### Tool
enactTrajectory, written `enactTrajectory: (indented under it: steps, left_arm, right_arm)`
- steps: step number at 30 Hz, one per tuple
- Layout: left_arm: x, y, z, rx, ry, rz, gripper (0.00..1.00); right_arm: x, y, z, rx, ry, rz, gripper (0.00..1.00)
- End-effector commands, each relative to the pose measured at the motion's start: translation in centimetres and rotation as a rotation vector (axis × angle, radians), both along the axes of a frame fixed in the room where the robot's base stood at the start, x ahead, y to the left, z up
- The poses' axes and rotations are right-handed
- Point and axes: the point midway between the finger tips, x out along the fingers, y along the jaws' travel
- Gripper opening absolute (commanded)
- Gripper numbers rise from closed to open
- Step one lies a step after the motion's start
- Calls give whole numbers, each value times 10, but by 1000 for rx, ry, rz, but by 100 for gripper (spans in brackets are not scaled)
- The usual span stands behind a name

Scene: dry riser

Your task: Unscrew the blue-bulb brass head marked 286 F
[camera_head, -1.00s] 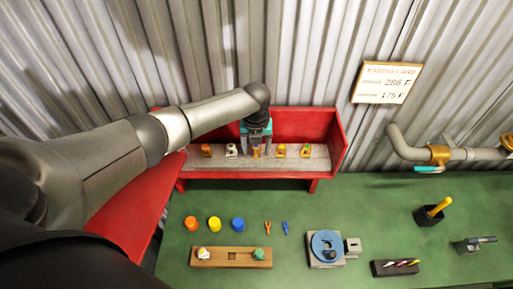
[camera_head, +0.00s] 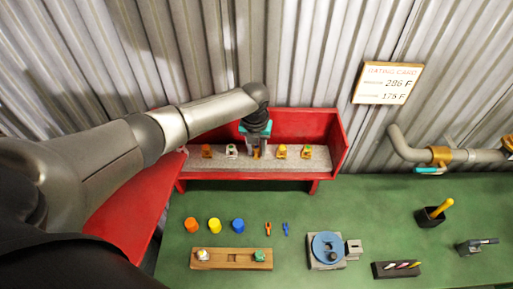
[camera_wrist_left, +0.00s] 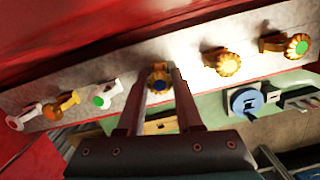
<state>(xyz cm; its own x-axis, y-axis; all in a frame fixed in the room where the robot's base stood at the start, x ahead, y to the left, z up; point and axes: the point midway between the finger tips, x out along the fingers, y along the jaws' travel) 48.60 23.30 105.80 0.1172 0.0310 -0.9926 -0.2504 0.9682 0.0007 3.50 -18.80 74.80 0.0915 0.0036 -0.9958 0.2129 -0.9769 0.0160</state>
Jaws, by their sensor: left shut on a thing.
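A brass head with a blue bulb (camera_wrist_left: 158,84) sits between the fingers of my left gripper (camera_wrist_left: 158,88) in the left wrist view. The gripper is shut on it, at the grey strip of the red rack (camera_wrist_left: 130,75). In the head view my left gripper (camera_head: 256,151) reaches down to the middle of the row, and its fingers mostly hide the held head. The marking 286 F is not readable on the head. My right gripper is not in view.
Brass and white heads stand close on both sides, such as a white one (camera_head: 231,150) and a brass one (camera_head: 281,151). The green bench (camera_head: 300,215) holds coloured caps, a wooden block (camera_head: 215,258) and a blue round fixture (camera_head: 327,246). A rating card (camera_head: 387,83) hangs on the wall.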

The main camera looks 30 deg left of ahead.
Motion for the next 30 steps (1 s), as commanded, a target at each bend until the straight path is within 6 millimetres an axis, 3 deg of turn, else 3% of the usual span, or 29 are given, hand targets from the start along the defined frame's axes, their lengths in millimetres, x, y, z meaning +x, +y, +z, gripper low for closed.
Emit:
enactTrajectory:
  steps: [13, 18, 24, 30]
  left_arm:
    - [0, -1, 0, -1, 1, 22, 0]
    - [0, -2, 2, -2, 2, 199, 0]
    - [0, -2, 0, -1, 0, 423, 0]
    - [0, -2, 0, -1, 0, 505, 0]
  right_arm:
    - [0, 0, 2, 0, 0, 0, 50]
    - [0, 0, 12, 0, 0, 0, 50]
    - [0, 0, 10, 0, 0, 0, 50]
    - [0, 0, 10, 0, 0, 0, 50]
